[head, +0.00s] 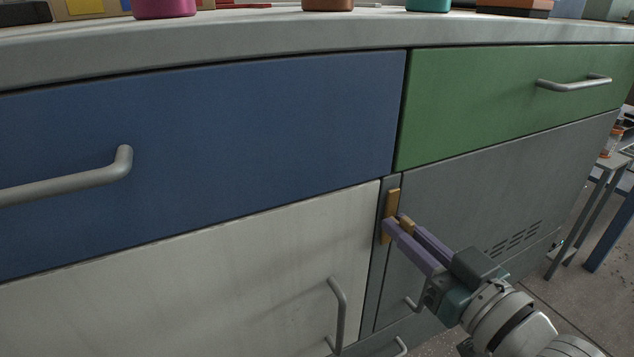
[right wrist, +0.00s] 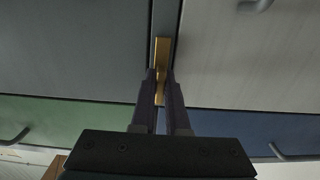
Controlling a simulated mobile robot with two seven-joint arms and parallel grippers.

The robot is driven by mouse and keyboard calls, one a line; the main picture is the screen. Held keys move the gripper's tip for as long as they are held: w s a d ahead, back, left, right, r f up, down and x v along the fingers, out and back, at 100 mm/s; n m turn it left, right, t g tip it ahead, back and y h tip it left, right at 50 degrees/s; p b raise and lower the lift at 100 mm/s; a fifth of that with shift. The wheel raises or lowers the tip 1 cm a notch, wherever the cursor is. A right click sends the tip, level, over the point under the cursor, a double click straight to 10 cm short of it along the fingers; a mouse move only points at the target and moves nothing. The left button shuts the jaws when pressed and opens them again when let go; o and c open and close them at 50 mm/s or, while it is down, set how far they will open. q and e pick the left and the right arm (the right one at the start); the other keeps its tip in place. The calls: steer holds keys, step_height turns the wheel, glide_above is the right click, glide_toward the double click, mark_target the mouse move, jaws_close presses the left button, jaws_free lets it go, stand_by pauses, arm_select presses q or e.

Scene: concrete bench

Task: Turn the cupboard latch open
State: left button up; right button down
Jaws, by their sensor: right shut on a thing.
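The cupboard latch (head: 392,203) is a brass-coloured upright plate with a small turning piece, on the narrow grey strip between the pale drawer front and the grey cupboard door (head: 490,185). My right gripper (head: 399,224) reaches in from the lower right, its purple fingers shut on the latch's turning piece. The right wrist view shows the latch (right wrist: 161,50) with the fingertips (right wrist: 161,78) on either side of its brass piece. The fingers partly hide the piece, so its exact angle is unclear. The grey door looks closed. My left gripper is out of view.
A blue drawer (head: 230,150) and a green drawer (head: 500,100) sit above, with bar handles. The pale front (head: 200,285) has an upright handle (head: 338,310) left of my gripper. The concrete benchtop (head: 300,38) overhangs above. A side table (head: 600,175) stands at far right.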

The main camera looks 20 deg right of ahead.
stand_by(0.4)
steer(key=c, duration=0.9)
jaws_free()
steer(key=shift+s, duration=0.2)
steer(key=s+p, duration=0.1)
steer(key=s, duration=0.2)
steer(key=s+p, duration=0.1)
steer(key=s, duration=0.2)
steer(key=s+p, duration=0.1)
steer(key=s, duration=0.2)
steer(key=shift+s+d, duration=0.25)
steer(key=shift+d, duration=0.15)
